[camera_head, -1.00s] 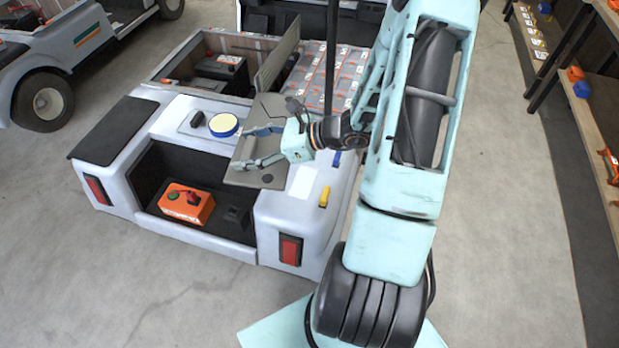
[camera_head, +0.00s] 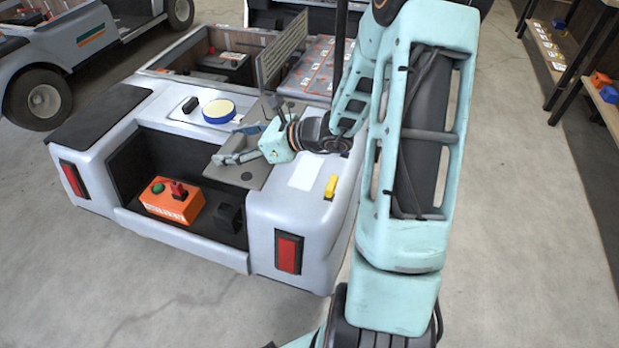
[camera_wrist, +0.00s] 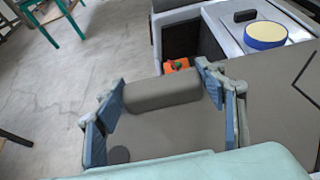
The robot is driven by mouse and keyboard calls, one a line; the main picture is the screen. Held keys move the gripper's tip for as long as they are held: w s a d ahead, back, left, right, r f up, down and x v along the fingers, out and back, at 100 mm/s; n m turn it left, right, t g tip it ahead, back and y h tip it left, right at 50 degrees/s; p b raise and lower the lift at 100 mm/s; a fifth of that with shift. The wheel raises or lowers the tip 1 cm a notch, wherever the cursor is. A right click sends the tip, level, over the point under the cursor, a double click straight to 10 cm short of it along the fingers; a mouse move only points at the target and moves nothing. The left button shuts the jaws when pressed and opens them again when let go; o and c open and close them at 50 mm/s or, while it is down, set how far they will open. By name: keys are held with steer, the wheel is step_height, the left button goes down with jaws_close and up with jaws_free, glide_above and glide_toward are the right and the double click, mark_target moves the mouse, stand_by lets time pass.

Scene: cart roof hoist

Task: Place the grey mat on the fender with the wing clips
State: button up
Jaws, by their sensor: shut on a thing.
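My gripper (camera_head: 238,145) is shut on the grey mat (camera_head: 258,178), a flat grey sheet with a dark round spot near its front edge. In the wrist view the mat (camera_wrist: 170,130) lies between the blue-padded fingers (camera_wrist: 160,82), and its far part looks rounded or bent. The mat is over the cart's rear, between the open bay and the right fender (camera_head: 262,218); whether it touches the body I cannot tell.
A black pad (camera_head: 100,125) covers the left fender. The rear bay holds an orange box (camera_head: 170,200) and a small black block (camera_head: 229,216). A blue-rimmed yellow disc (camera_head: 219,111) sits on the deck. An upright grey panel (camera_head: 281,52) stands ahead. Shelves are at right.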

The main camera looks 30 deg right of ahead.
steer(key=shift+w+a+f+b, duration=0.15)
steer(key=shift+w+f+b, duration=0.1)
steer(key=shift+f+b, duration=0.35)
steer(key=shift+f, duration=0.15)
steer(key=d+f+b, duration=0.1)
steer(key=d+f, duration=0.3)
steer(key=d, duration=0.5)
steer(key=b, duration=0.2)
glide_above(290, 183)
step_height(290, 183, down, 5)
steer(key=shift+w+a+f, duration=0.1)
steer(key=shift+w+a, duration=0.05)
steer(key=shift+d+f+b, duration=0.15)
steer(key=shift+f+b, duration=0.05)
steer(key=shift+f, duration=0.7)
steer(key=shift+d+f+b, duration=0.1)
steer(key=shift+f+b, duration=0.05)
steer(key=shift+f, duration=0.75)
steer(key=shift+f+b, duration=0.5)
steer(key=shift+f, duration=0.05)
steer(key=o, duration=1.6)
steer(key=shift+f, duration=0.2)
